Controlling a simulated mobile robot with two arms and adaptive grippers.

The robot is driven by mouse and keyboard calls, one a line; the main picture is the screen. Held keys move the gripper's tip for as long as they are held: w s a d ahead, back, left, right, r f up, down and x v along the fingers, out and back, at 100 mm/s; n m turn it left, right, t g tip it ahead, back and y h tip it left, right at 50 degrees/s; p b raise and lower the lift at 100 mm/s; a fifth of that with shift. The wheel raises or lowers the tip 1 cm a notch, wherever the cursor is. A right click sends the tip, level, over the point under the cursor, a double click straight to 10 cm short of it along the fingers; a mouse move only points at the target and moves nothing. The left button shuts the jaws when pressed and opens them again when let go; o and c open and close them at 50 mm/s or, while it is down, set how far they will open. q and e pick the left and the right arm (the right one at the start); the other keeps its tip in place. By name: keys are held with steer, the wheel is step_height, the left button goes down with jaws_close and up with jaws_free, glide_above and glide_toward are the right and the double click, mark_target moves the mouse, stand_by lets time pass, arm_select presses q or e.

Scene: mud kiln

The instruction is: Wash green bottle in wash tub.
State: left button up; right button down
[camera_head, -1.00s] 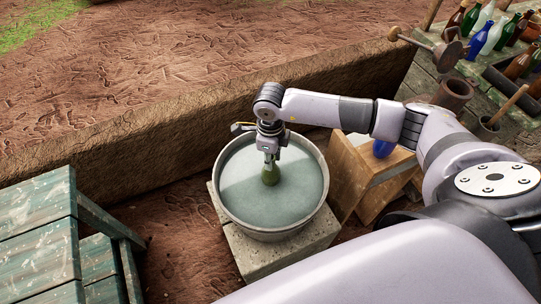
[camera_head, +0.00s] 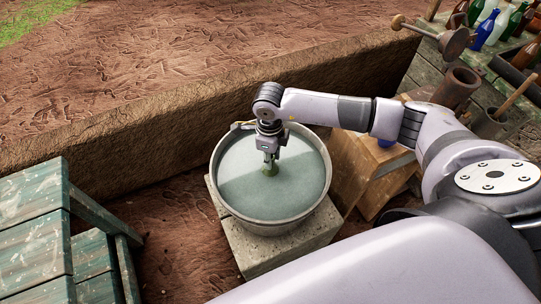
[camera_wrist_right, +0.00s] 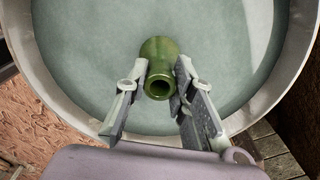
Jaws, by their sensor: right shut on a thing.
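The wash tub (camera_head: 226,199) is a round grey metal basin of cloudy water on a stone block. My right gripper (camera_head: 270,165) points down over the water inside the rim. It is shut on the green bottle (camera_head: 271,172), of which only a small part shows at the water surface. In the right wrist view the bottle (camera_wrist_right: 159,60) sits between the two fingers of the gripper (camera_wrist_right: 160,80), with its open mouth facing the camera. The lower part of the bottle is hidden in the water. My left gripper is not in view.
A wooden crate (camera_head: 352,158) with a blue object (camera_head: 386,142) stands right of the tub. A bench (camera_head: 470,80) with several bottles and clay pots is at the upper right. Green wooden benches (camera_head: 30,220) stand at the left. An earthen ledge (camera_head: 150,145) runs behind the tub.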

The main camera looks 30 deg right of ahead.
steer(key=shift+w+a, duration=0.1)
steer(key=shift+a, duration=1.3)
steer(key=shift+d+b, duration=0.65)
steer(key=shift+d, duration=2.35)
steer(key=shift+a+b, duration=0.5)
steer(key=shift+a, duration=2.5)
steer(key=shift+d+b, duration=0.55)
steer(key=shift+d, duration=2.45)
steer(key=shift+a+b, duration=0.45)
steer(key=shift+a, duration=2.55)
steer(key=d+b, duration=0.1)
steer(key=d, duration=0.5)
steer(key=shift+s, duration=0.2)
steer(key=shift+r, duration=0.15)
